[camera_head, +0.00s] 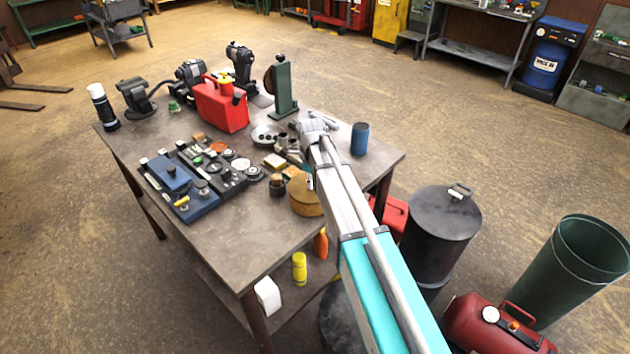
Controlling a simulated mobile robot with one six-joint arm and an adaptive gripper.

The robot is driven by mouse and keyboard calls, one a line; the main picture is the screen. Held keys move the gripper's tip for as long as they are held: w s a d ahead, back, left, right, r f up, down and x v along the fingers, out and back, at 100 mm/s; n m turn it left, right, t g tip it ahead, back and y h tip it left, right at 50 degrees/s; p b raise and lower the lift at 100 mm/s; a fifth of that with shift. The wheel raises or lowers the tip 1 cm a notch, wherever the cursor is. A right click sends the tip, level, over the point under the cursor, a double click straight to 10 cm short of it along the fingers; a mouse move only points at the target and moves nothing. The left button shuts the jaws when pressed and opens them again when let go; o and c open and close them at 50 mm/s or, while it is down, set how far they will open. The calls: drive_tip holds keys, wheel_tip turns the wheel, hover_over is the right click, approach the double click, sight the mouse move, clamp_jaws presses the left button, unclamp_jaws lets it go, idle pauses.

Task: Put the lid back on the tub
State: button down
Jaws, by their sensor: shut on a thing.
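My gripper (293,152) is low over the workbench (225,240), at the end of my arm, which reaches in from the lower right. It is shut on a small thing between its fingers. The thing is mostly hidden by the fingers and wrist, and I cannot make out whether it is the lid. A round tan tub (306,200) stands on the bench just nearer than the gripper, partly covered by my arm. I cannot tell whether its top is open.
A red can (220,108), a green stand (285,88) and a blue cup (360,139) stand around the gripper. A small dark jar (277,185) is beside the tub. Parts trays (180,185) fill the left. The bench's near corner is clear. A black drum (436,235) stands right.

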drive_tip(key=shift+f, duration=0.15)
drive_tip(key=c, duration=0.7)
unclamp_jaws()
drive_tip(key=shift+c, duration=0.2)
wheel_tip(320, 180, up, 11)
drive_tip(key=p, duration=1.1)
drive_tip(key=shift+s, duration=0.1)
idle(0.5)
drive_tip(key=s+d+f+n+b, duration=0.5)
drive_tip(key=s+d+n, duration=0.3)
drive_tip(key=s+n, duration=0.2)
drive_tip(key=s+d+f+n+b, duration=0.4)
drive_tip(key=s+d+n, duration=0.4)
drive_tip(key=s+n, duration=0.3)
drive_tip(key=shift+s+d+f+n+b, duration=0.3)
drive_tip(key=shift+s+b, duration=0.2)
drive_tip(key=shift+s, duration=0.25)
